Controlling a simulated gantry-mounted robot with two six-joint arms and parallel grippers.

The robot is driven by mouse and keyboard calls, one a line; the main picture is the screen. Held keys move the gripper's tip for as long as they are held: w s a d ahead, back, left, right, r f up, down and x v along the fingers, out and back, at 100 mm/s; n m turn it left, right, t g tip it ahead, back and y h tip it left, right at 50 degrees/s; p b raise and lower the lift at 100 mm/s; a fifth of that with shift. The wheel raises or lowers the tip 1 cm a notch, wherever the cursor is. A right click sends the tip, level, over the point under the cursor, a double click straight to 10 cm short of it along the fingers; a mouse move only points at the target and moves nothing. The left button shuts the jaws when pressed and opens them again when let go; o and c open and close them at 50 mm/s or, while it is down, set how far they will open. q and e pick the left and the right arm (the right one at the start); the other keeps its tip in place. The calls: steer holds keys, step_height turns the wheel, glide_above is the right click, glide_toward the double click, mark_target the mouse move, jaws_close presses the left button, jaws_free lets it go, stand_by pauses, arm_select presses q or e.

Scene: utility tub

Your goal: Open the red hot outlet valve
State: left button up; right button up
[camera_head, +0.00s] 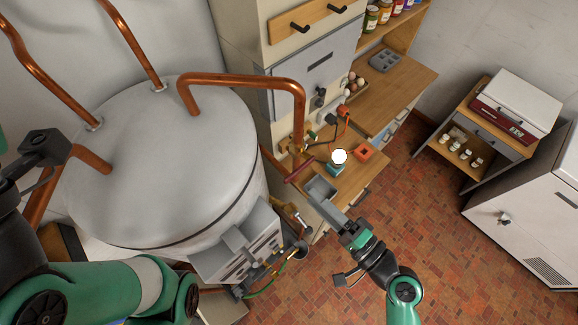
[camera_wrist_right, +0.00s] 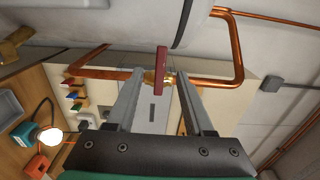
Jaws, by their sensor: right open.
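The red valve handle (camera_head: 299,172) is a narrow bar on the copper outlet pipe beside the tank (camera_head: 170,150). In the right wrist view the handle (camera_wrist_right: 161,70) stands upright in the picture, with a brass valve body (camera_wrist_right: 158,79) behind it. My right gripper (camera_head: 318,197) is open and close to the handle. In the right wrist view the fingers (camera_wrist_right: 159,88) are spread to either side of the handle's lower end, with clear gaps. I cannot tell how far the handle reaches between them. Of my left arm only dark and green links show, and its fingers cannot be made out.
Bent copper pipes (camera_head: 245,80) rise from the tank top. A grey box (camera_head: 240,250) is on the tank's side, left of my right gripper. A wooden worktop (camera_head: 345,185) behind holds a lit lamp (camera_head: 339,156) and an orange-red block (camera_head: 364,152). The brick floor at right is open.

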mark_target(290, 175)
steer(key=p+x, duration=0.1)
steer(key=x, duration=1)
steer(key=shift+w+a, duration=0.2)
steer(key=shift+w, duration=0.15)
jaws_close()
stand_by(0.8)
